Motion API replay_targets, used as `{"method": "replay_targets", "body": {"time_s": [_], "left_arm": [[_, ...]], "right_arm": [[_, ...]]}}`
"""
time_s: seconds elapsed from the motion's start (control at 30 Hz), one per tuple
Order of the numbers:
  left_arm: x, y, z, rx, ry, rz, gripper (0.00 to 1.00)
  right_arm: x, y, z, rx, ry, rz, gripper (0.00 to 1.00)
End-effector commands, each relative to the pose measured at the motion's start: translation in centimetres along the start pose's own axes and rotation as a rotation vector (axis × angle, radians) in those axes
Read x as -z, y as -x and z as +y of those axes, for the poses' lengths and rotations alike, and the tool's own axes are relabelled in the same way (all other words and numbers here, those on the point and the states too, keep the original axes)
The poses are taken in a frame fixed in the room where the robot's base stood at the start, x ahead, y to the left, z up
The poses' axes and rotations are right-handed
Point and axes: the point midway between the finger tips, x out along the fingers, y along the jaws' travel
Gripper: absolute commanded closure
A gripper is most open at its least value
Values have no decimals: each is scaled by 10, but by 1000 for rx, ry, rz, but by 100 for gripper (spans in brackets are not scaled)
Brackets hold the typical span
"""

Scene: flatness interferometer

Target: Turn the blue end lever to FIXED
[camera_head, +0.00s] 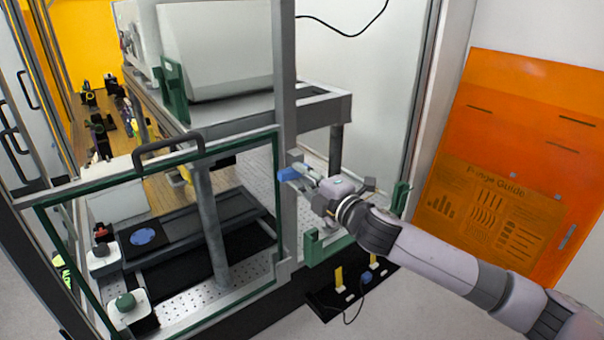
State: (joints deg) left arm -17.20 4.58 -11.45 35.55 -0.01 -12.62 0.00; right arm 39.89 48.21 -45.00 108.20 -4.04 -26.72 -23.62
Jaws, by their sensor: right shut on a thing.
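A small blue lever (289,174) shows near the middle of the head view, beside the grey upright post of the machine frame. My right gripper (302,173) reaches in from the lower right and is shut on the blue lever. The fingers cover part of it, and I cannot read any FIXED marking near it. My left gripper is not in view.
A green-edged door with a dark handle (168,150) is at the left. An orange panel (530,150) stands at the right. A black mat with yellow pieces (340,278) lies below my right arm.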

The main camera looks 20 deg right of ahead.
Motion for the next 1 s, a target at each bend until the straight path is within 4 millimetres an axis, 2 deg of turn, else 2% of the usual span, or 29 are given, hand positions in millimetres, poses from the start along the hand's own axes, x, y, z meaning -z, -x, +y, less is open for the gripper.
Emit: {"method": "replay_targets", "body": {"time_s": [0.57, 0.6, 0.87, 1.0], "left_arm": [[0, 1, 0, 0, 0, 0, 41], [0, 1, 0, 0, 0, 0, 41], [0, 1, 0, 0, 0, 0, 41], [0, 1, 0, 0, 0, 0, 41]], "right_arm": [[0, 0, -1, 0, 32, 1, 100], [0, 0, -1, 0, 32, 1, 80], [0, 0, -1, 0, 32, 1, 63], [0, 0, -1, 0, 32, 0, 62]]}}
